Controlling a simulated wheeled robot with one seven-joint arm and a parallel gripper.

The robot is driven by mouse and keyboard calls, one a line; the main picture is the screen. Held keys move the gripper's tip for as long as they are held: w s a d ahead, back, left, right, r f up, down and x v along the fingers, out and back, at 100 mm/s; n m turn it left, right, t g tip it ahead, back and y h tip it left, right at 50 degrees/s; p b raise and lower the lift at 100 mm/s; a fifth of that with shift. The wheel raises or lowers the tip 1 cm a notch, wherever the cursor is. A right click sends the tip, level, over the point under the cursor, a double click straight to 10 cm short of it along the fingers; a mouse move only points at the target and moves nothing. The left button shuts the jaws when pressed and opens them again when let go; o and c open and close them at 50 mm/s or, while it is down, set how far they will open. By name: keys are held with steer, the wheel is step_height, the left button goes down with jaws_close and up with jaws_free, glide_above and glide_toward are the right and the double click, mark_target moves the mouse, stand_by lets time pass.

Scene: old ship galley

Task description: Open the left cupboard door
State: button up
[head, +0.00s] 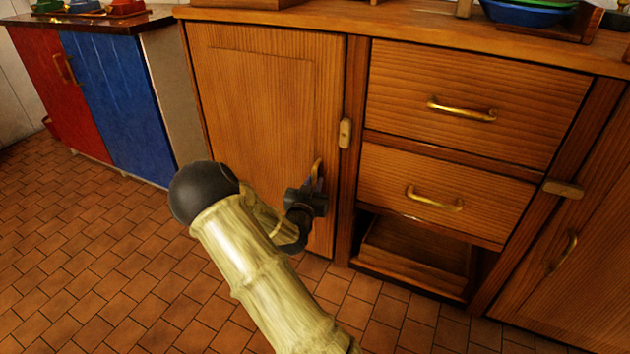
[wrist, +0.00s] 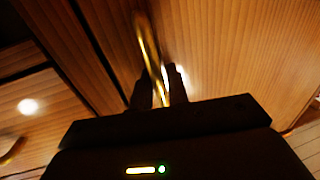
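The left cupboard door (head: 255,85) is a wooden panel left of the drawers in the head view. It looks shut, flush with its frame. A wooden turn-latch (head: 345,133) stands upright by its right edge; I cannot tell if it overlaps the door. The brass door handle (head: 317,168) is low on the right side, partly hidden by my gripper (head: 313,188). In the wrist view the handle (wrist: 146,45) runs down between my two fingers (wrist: 160,90). The narrow gap between the fingers is filled by the handle, so the gripper looks shut on it.
Two drawers (head: 470,95) with brass handles sit right of the door, above an open recess (head: 415,255). A right cupboard door (head: 580,270) has a level latch (head: 563,188). A red and blue cabinet (head: 115,100) stands at the left. The tiled floor (head: 90,260) before the door is clear.

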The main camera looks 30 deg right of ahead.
steer(key=shift+w+d, duration=0.1)
steer(key=shift+w, duration=0.15)
steer(key=shift+s, duration=0.1)
steer(key=shift+c, duration=0.3)
steer(key=shift+s+d, duration=0.1)
jaws_close()
steer(key=shift+a, duration=0.2)
steer(key=shift+s+d, duration=0.1)
steer(key=shift+d, duration=0.05)
steer(key=shift+s, duration=0.1)
